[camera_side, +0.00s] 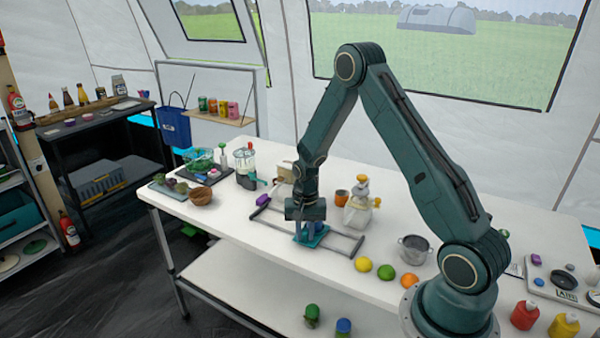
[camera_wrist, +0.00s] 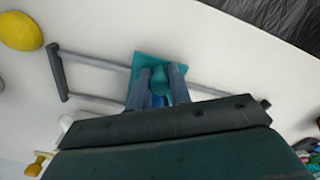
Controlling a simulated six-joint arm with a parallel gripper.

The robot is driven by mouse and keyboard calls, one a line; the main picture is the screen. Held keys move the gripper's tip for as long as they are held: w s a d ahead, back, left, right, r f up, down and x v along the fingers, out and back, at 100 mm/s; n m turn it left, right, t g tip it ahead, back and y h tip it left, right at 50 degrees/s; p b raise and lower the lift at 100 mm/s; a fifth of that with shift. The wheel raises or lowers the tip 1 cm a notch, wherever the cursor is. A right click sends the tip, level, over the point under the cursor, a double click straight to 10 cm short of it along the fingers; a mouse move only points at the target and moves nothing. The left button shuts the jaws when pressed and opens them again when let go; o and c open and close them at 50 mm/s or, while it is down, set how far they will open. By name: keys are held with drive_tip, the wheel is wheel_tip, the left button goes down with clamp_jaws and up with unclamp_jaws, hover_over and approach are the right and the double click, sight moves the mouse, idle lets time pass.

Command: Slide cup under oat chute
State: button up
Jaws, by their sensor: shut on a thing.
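My gripper (camera_side: 309,226) points down at the white table and is shut on the upright knob of a teal slider block (camera_wrist: 146,62). The block sits on a grey rail frame (camera_wrist: 95,60) with end bars. In the wrist view the gripper's fingers (camera_wrist: 160,84) stand on both sides of the knob. A small orange-brown cup (camera_side: 342,197) stands behind the rail, apart from my gripper. To its right is a pale jar-like dispenser with a yellow-orange top (camera_side: 361,207). I cannot tell whether this is the oat chute.
A lemon (camera_side: 363,264), a lime (camera_side: 386,272) and an orange (camera_side: 409,281) lie in front of the rail's right end, near a metal pot (camera_side: 413,248). A wooden bowl (camera_side: 201,196) and a blender-like jar (camera_side: 245,163) stand left. The front-left table is clear.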

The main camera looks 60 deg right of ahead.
drive_tip(key=shift+w, duration=8.05)
drive_tip(key=o, duration=0.8)
drive_tip(key=shift+c, duration=0.2)
drive_tip(key=shift+r, duration=0.1)
wheel_tip(320, 180, up, 7)
